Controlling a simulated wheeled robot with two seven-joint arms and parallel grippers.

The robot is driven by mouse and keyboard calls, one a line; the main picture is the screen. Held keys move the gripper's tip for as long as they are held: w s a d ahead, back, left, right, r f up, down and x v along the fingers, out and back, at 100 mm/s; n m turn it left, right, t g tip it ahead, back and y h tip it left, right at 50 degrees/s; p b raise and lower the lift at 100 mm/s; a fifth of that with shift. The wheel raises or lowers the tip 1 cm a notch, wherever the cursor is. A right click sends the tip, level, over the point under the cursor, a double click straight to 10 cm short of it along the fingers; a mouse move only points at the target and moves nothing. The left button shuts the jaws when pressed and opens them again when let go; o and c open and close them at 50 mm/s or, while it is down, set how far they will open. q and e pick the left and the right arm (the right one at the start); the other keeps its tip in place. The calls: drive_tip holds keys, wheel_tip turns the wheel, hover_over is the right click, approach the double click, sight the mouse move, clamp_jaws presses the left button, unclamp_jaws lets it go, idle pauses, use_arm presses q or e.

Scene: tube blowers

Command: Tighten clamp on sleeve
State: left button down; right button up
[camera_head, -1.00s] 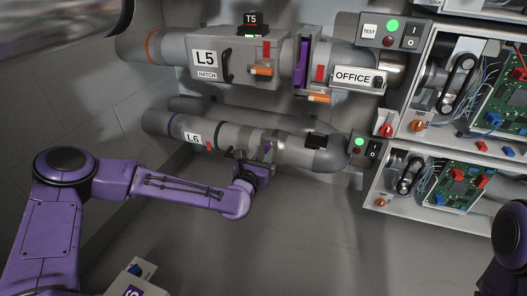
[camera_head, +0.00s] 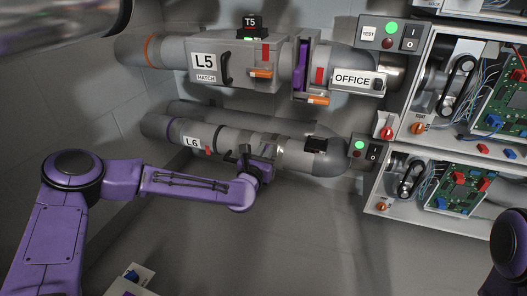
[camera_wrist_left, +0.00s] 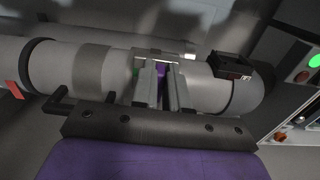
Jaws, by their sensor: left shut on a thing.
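The L6 tube (camera_head: 225,139) runs across the lower wall, and it also crosses the left wrist view (camera_wrist_left: 55,75). A grey sleeve band (camera_wrist_left: 92,72) is around it. A metal clamp (camera_wrist_left: 158,54) sits on the tube right of this band, and it shows small in the head view (camera_head: 280,146). My left gripper (camera_head: 263,158) is at the tube's near side, just left of the clamp in the head view. In the left wrist view its two fingers (camera_wrist_left: 158,82) reach the clamp and are shut on it. A purple strip shows between them. The exact contact is partly hidden.
The L5 hatch tube (camera_head: 205,62) runs above, with the OFFICE label (camera_head: 352,79) at its right. A black box (camera_head: 316,145) sits on the L6 tube's right end. Open electronics cabinets (camera_head: 450,150) stand at the right.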

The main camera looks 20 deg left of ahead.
use_arm(q)
drive_tip(key=m+p, duration=0.1)
drive_tip(key=m, duration=0.3)
drive_tip(key=d+f+m+p, duration=0.1)
drive_tip(key=m+p, duration=0.1)
drive_tip(key=m, duration=0.3)
drive_tip(key=d+m+p, duration=0.1)
drive_tip(key=m+p, duration=0.1)
drive_tip(key=m, duration=0.3)
drive_tip(key=shift+f, duration=0.15)
drive_tip(key=shift+f+m+p, duration=0.2)
drive_tip(key=shift+m+p, duration=0.2)
drive_tip(key=shift+m, duration=0.5)
drive_tip(key=shift+f+m+p, duration=0.2)
drive_tip(key=shift+m+p, duration=0.15)
drive_tip(key=shift+m, duration=0.55)
use_arm(e)
drive_tip(key=w+a+r+m+t+h, duration=0.1)
drive_tip(key=w+r+m+t, duration=0.3)
drive_tip(key=w, duration=0.1)
drive_tip(key=shift+w+a+r+m+t, duration=0.2)
drive_tip(key=shift+w+r+m+t, duration=0.1)
drive_tip(key=shift+t, duration=0.1)
use_arm(q)
drive_tip(key=c, duration=1.1)
unclamp_jaws()
drive_tip(key=shift+c, duration=0.2)
